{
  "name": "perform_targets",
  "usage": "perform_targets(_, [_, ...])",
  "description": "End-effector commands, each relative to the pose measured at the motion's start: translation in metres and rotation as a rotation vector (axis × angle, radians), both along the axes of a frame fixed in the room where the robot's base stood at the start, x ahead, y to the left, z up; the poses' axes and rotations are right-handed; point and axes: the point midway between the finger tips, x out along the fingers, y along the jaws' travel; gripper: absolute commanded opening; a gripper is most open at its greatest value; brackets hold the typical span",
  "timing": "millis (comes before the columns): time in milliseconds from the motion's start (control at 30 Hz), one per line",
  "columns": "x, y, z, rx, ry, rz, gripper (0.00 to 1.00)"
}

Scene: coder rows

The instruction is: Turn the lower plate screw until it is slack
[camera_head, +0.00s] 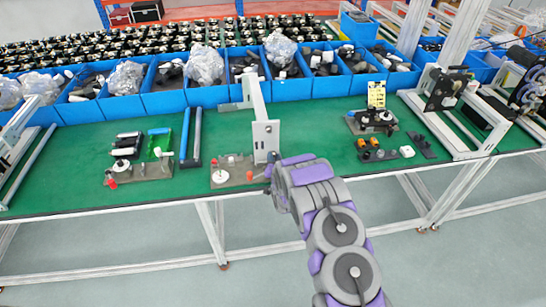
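My arm reaches up from the bottom right to the front edge of the green bench. My gripper (270,172) is at the arm's far end, close to the foot of a white upright plate (266,140) on a grey base (225,182). The fingers are small and partly covered by my wrist, so I cannot tell if they are open or touch anything. A small red part (249,175) sits on the base just left of my gripper. I cannot make out the lower plate screw; it is too small or hidden.
Small orange and dark parts (370,150) lie nearby. Blue bins (205,95) line the back. The bench front between fixtures is clear.

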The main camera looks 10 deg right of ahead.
Motion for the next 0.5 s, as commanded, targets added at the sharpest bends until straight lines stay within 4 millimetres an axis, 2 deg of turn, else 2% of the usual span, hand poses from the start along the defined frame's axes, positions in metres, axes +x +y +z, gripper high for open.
perform_targets(33, [0.0, 0.0, 0.0001, 0.0, 0.0, 0.0, 0.2])
perform_targets(233, [0.0, 0.0, 0.0001, 0.0, 0.0, 0.0, 0.01])
perform_targets(500, [0.0002, 0.0003, -0.0006, -0.021, 0.0, 0.0, 0.0])
